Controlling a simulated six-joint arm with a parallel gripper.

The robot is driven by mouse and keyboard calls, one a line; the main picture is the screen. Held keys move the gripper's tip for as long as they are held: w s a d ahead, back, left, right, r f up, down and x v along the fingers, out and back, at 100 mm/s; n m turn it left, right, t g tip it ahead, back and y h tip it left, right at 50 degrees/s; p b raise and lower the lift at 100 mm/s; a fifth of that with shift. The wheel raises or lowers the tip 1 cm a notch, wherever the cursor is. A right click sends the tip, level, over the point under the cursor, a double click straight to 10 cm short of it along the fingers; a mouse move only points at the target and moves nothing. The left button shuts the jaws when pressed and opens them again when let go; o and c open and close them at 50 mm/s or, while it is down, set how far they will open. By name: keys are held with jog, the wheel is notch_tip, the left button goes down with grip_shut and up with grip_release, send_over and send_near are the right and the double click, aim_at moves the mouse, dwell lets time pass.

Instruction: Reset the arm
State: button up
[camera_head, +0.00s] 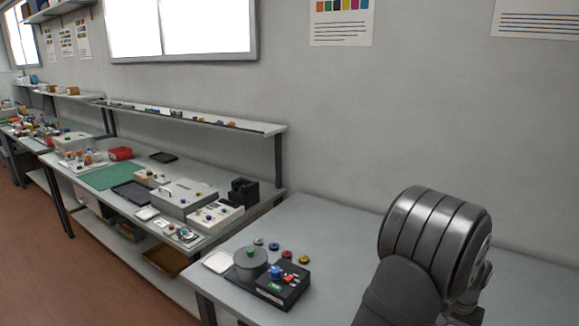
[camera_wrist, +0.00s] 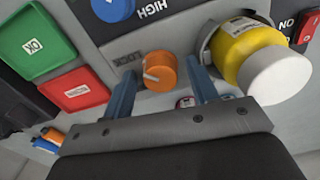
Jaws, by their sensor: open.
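In the wrist view my gripper (camera_wrist: 160,66) has its two blue fingers apart. They stand to the left and right of an orange knob (camera_wrist: 161,73) with a pale pointer mark, on a grey panel by the word LOCK. I cannot tell whether the fingers touch the knob. In the head view my grey arm fills the lower right, and my gripper is not clearly seen there.
In the wrist view a yellow cylinder with a white end (camera_wrist: 258,65) stands close right of the fingers. Green (camera_wrist: 34,44) and red (camera_wrist: 75,90) buttons lie left; a blue knob (camera_wrist: 113,8) is above. In the head view, a black control box (camera_head: 282,288) sits on the near table.

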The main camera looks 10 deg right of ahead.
jog(key=n, duration=0.3)
jog(key=shift+n, duration=0.4)
jog(key=shift+d+n, duration=0.1)
jog(key=shift+n, duration=1.8)
jog(key=o, duration=1)
jog(key=w+a+r+m+t+h, duration=0.1)
jog(key=w+r+m+t, duration=0.15)
jog(key=r, duration=0.65)
jog(key=w+a+r+m+t+h, duration=0.1)
jog(key=w+r+h, duration=0.15)
jog(key=r, duration=0.75)
jog(key=w+a+f+n+g, duration=0.35)
jog(key=w+a+n, duration=0.55)
jog(key=a+n, duration=0.5)
jog(key=shift+n+y, duration=0.35)
jog(key=shift+n, duration=0.1)
jog(key=x, duration=0.9)
jog(key=shift+s+f, duration=0.1)
jog(key=shift+f, duration=0.3)
